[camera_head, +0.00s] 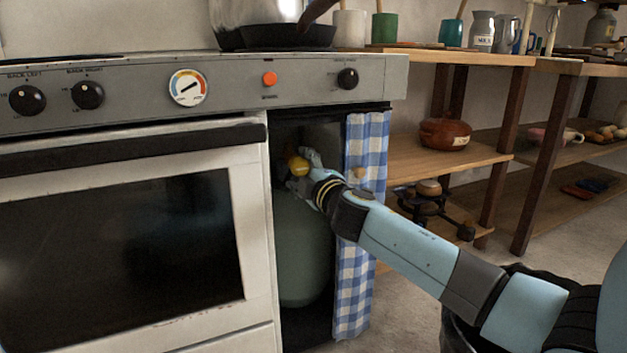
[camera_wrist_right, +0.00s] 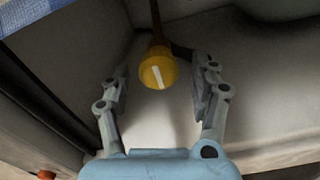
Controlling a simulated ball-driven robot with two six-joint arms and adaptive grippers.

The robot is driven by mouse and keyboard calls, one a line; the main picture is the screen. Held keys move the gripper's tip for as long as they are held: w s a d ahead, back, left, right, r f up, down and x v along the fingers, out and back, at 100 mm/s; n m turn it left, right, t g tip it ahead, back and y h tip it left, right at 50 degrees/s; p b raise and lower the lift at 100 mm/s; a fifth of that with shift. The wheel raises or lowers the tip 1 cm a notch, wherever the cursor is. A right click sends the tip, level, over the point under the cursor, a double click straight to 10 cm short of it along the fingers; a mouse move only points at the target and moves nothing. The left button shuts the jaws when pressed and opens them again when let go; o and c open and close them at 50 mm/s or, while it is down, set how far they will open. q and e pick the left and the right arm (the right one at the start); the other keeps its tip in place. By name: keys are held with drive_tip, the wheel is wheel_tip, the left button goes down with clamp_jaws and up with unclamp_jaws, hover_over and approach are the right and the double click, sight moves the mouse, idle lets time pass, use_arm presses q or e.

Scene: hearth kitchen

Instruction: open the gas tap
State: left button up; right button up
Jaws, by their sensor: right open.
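The gas tap is a yellow round knob (camera_head: 298,166) at the top of the green gas bottle (camera_head: 304,245), inside the dark cupboard right of the oven. In the right wrist view the yellow knob (camera_wrist_right: 157,70) shows a white line, a little tilted. My right gripper (camera_head: 298,174) reaches into the cupboard. In the right wrist view its open fingers (camera_wrist_right: 161,82) stand on either side of the knob, with gaps on both sides. My left gripper is in neither view.
A blue checked curtain (camera_head: 360,225) hangs at the cupboard's right side, close by my right arm. The white oven door (camera_head: 255,220) stands left of the opening. Wooden shelves (camera_head: 400,160) with pots and jugs stand to the right.

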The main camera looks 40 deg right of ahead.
drive_tip(key=v, duration=1)
drive_tip(key=shift+w, duration=0.1)
